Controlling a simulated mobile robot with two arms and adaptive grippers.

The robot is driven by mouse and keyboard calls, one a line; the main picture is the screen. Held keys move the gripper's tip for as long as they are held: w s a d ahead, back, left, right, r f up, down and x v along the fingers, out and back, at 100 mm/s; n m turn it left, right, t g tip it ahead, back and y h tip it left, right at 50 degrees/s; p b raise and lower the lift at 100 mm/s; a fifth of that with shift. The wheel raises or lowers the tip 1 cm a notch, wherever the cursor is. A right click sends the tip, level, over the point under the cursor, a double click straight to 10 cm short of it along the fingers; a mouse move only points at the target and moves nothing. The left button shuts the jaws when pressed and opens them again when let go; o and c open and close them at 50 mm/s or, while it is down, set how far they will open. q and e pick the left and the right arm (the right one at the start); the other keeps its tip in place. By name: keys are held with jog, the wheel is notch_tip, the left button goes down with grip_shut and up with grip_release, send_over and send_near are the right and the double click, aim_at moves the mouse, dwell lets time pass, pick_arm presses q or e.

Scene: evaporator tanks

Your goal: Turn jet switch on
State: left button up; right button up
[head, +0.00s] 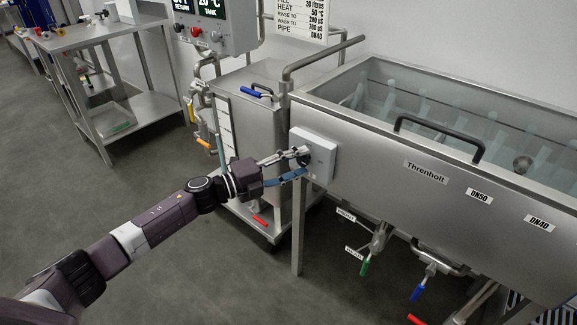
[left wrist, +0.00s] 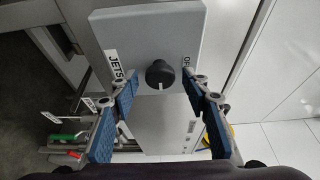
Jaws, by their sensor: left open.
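The jet switch is a black round knob (left wrist: 160,74) on a light grey box, seen in the left wrist view. A JETS label (left wrist: 114,66) is left of it and a label that seems to read OFF (left wrist: 186,62) is right of it. A small white mark on the knob points down in that view. The box (head: 320,150) is on the tank's left end in the head view, where my fingers largely hide the knob. My left gripper (head: 303,163) is open in front of the box, its blue-padded fingers (left wrist: 160,86) either side of the knob. My right gripper is out of view.
The steel tank (head: 370,130) with a clear lid and black handle (head: 440,133) extends right. Valves with green (head: 364,267) and blue (head: 417,292) handles hang below it. A steel cabinet (head: 250,100) stands behind my gripper. Open floor lies at left, before a steel table (head: 100,40).

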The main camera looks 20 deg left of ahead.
pick_arm(q)
jog(key=v, duration=1.2)
